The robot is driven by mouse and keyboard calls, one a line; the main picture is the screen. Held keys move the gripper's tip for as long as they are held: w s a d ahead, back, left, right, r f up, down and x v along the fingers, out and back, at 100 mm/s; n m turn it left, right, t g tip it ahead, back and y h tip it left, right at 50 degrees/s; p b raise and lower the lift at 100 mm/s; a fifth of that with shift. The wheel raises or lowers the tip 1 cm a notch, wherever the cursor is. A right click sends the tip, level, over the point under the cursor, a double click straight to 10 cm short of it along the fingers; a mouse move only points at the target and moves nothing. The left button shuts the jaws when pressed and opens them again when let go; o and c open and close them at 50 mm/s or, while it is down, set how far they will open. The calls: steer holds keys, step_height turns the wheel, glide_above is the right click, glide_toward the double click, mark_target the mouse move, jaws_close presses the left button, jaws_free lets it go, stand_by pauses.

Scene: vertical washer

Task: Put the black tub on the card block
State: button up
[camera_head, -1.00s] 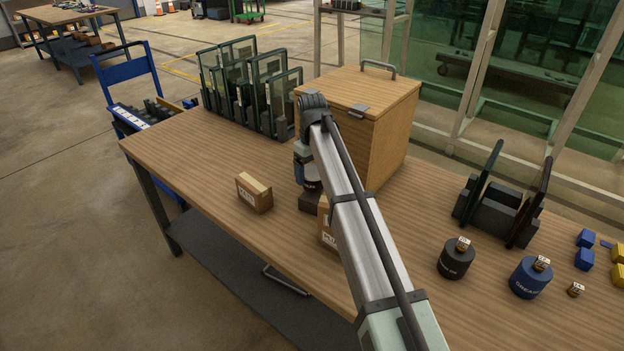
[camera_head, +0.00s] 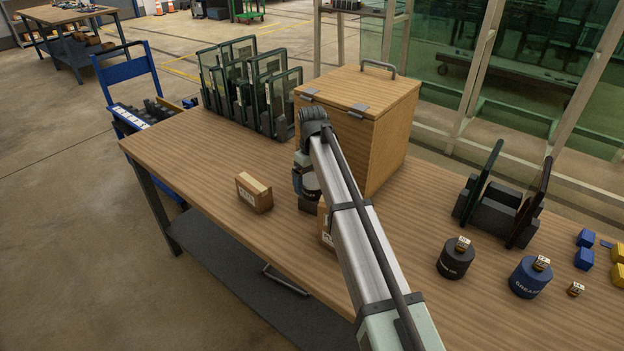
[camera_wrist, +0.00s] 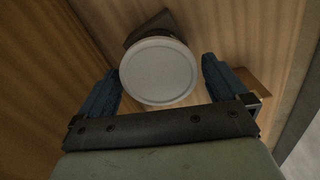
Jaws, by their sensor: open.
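A tub with a round pale lid (camera_wrist: 159,71) sits between the two fingers of my gripper (camera_wrist: 160,88) in the wrist view. The fingers are open, one on each side, with no clear grip on it. In the head view the tub (camera_head: 311,184) is mostly hidden by my arm; it looks dark-sided and seems to stand on a dark block (camera_head: 308,204). A brown card block (camera_head: 254,193) with a white label lies to its left. Another card block (camera_head: 325,226) is partly hidden behind my arm. Another black tub (camera_head: 456,260) stands at the right with a small box on top.
A wooden cabinet (camera_head: 372,125) stands close behind my gripper. A rack of framed panels (camera_head: 247,85) is at the back left. A dark holder (camera_head: 496,213), a blue tub (camera_head: 530,279) and small blue and yellow blocks are at the right. The table's left part is clear.

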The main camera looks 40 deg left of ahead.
mark_target(312, 179)
step_height(312, 179, up, 12)
steer(key=shift+r, duration=0.15)
stand_by(0.5)
stand_by(0.5)
